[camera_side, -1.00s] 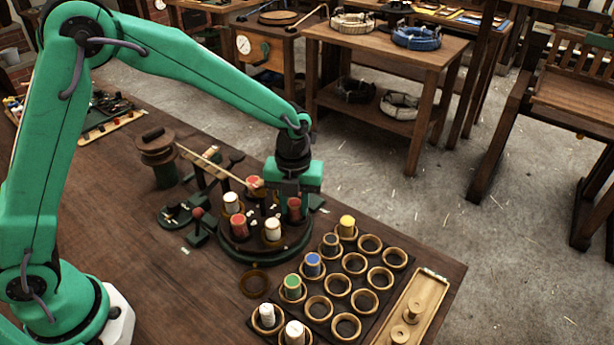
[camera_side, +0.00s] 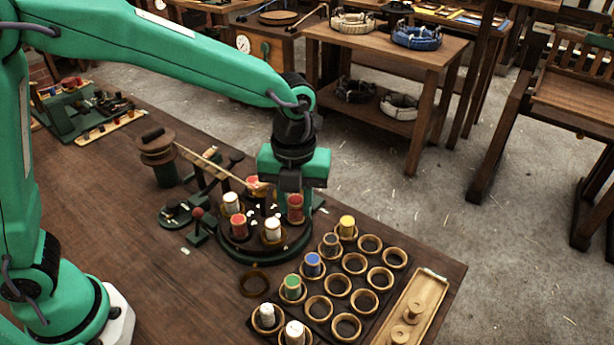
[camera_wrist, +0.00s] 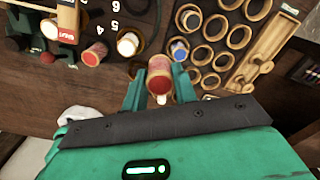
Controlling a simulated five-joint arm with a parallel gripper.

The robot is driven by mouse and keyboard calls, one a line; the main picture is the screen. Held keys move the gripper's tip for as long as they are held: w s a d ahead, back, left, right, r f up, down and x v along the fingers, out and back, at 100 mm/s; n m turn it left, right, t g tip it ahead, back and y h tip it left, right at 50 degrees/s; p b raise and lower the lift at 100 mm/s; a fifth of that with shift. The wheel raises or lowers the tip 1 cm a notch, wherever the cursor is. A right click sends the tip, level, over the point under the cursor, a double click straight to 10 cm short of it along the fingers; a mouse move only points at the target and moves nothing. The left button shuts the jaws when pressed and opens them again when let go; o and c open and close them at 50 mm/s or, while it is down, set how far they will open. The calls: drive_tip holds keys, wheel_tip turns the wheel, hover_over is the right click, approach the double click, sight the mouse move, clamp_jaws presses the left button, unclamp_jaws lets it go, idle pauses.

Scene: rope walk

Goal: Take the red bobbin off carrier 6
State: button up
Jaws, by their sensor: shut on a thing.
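My gripper (camera_side: 294,188) is over the right side of the round carrier plate (camera_side: 262,252) in the side view. It is shut on a red bobbin (camera_side: 295,208), which also shows between the two green fingers in the wrist view (camera_wrist: 160,68). The bobbin hangs roughly upright, and I cannot tell how far its base is above the plate. Another red bobbin (camera_side: 238,226) stands at the plate's front left, and a third (camera_side: 253,183) at its back. Two white bobbins (camera_side: 231,203) (camera_side: 272,228) stand on the plate too. The numbers 4, 5 and 6 (camera_wrist: 113,28) show in the wrist view.
A rack (camera_side: 342,290) of ringed holes lies to the right, with white, green, blue, dark and yellow bobbins and several empty holes. A wooden tray (camera_side: 419,305) is beyond it. An empty ring (camera_side: 254,283) lies on the bench.

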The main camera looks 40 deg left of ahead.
drive_tip(key=shift+s+d+r, duration=1)
drive_tip(key=shift+s+d, duration=0.05)
drive_tip(key=shift+s, duration=0.2)
drive_tip(key=shift+d, duration=0.15)
